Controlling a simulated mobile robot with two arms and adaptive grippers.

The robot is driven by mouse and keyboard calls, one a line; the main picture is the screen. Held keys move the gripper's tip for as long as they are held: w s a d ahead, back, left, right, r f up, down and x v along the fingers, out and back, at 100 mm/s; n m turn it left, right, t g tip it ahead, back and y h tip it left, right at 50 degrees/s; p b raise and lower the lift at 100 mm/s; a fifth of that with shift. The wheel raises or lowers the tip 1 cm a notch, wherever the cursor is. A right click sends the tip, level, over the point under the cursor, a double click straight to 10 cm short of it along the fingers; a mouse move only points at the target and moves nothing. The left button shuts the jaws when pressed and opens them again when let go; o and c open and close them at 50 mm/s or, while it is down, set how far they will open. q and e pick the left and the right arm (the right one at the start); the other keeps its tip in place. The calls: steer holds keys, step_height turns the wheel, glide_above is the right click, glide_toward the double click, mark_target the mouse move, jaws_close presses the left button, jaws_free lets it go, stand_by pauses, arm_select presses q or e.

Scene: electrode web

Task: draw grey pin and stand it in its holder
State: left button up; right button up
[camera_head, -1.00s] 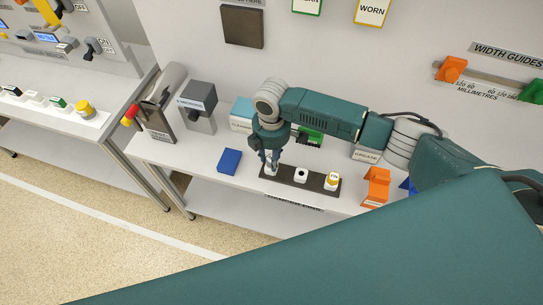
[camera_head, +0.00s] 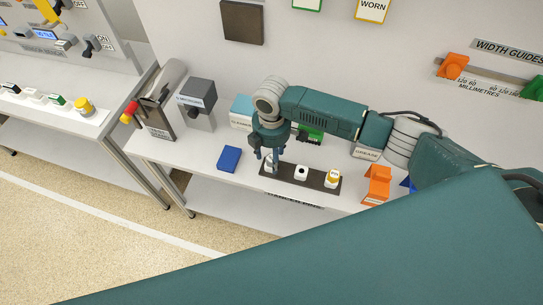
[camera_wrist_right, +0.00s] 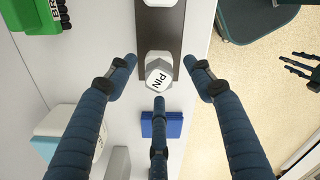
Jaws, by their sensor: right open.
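The grey pin (camera_wrist_right: 158,75), a light hexagonal head marked PIN, is at the near end of a dark strip in the right wrist view. In the head view it is at the strip's left end, largely hidden by my right gripper (camera_head: 270,162). The right gripper is open, its three fingers (camera_wrist_right: 160,88) spread around the pin's head with visible gaps. The dark strip (camera_head: 316,181) also carries a white piece with a dark top (camera_head: 301,173) in the middle and a yellow-topped piece (camera_head: 333,178) at the right. Dark fingers, seemingly my left gripper (camera_wrist_right: 303,67), show at the wrist view's right edge.
A blue block (camera_head: 229,159) lies left of the strip. A green block (camera_head: 311,134) is behind it. Orange holders (camera_head: 377,184) stand to the right. A grey box (camera_head: 198,104) stands at the back left. The bench's front edge is close to the strip.

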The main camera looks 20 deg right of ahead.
mark_target(271, 159)
step_height(271, 159, up, 12)
steer(key=shift+f, duration=0.25)
steer(key=shift+f, duration=0.1)
stand_by(0.7)
